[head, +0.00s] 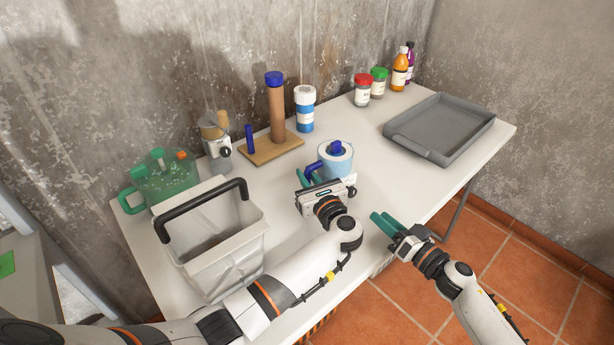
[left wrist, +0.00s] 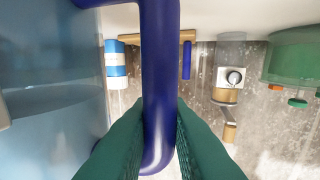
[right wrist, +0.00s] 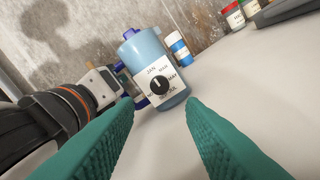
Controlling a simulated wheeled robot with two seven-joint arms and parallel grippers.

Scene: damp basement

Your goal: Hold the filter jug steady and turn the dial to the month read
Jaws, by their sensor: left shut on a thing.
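The filter jug (head: 336,162) is light blue with a dark blue lid knob and stands upright on the white table. Its dark blue handle (left wrist: 160,60) runs between the fingers of my left gripper (head: 308,180), which is shut on it. In the right wrist view the jug (right wrist: 152,52) shows a white label with month words, among them JAN, MAR, MAY and JUL, around a black dial (right wrist: 158,87). I cannot tell surely which month the dial marks. My right gripper (head: 386,224) is open and empty, apart from the jug, with its fingers towards the dial.
A grey bin (head: 250,240) with a black handle stands at the front left, near a green jug (head: 172,182). A grey tray (head: 440,150) and several bottles stand right.

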